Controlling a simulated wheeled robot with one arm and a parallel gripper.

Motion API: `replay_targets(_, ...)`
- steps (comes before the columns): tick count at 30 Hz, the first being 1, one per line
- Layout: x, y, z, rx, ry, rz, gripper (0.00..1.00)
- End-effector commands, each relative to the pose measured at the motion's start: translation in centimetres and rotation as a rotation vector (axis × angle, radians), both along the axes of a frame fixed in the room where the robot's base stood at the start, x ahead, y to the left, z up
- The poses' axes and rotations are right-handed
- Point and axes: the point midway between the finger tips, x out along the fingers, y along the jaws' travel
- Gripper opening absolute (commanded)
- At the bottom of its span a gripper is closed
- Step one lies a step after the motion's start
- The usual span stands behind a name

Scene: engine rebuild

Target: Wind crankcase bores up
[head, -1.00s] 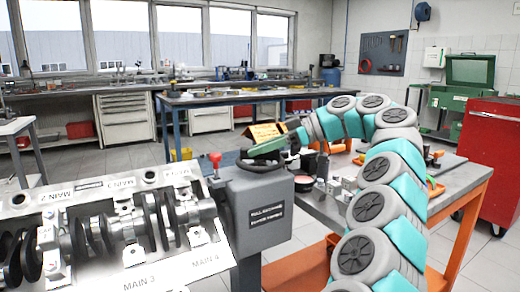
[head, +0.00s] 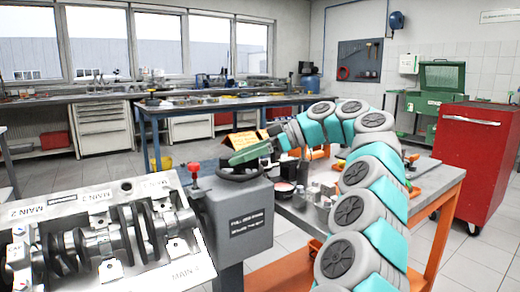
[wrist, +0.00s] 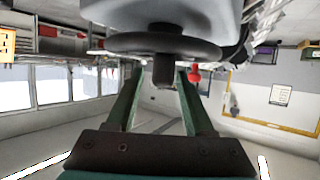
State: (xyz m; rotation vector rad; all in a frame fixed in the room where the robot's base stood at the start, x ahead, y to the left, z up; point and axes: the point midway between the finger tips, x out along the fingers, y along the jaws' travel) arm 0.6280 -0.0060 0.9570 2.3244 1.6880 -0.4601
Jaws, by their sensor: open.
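The grey crankcase (head: 60,205) with its crankshaft (head: 90,240) lies at the lower left in the head view, with MAIN labels on it. Beside it is a grey stand (head: 240,225) with a label plate and a dark handwheel (head: 255,177) on top. My gripper (head: 232,159) is at the wheel's upper side, with its green fingers open. In the wrist view the wheel (wrist: 190,46) is overhead and its short dark handle (wrist: 163,72) sits between the open fingers of my gripper (wrist: 158,75). Contact with either finger is not clear.
A red-topped lever (head: 194,170) stands just left of the wheel. An orange-framed bench (head: 440,178) with small parts is under my arm. A red cabinet (head: 475,160) stands at right. A blue-legged workbench (head: 220,104) is behind.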

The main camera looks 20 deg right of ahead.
Motion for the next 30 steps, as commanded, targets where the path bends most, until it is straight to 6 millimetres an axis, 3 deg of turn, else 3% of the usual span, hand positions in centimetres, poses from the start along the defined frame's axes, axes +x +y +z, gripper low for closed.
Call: replay_targets(30,-1.6,-4.6,2.3,-0.006,-0.007,-0.002,0.53)
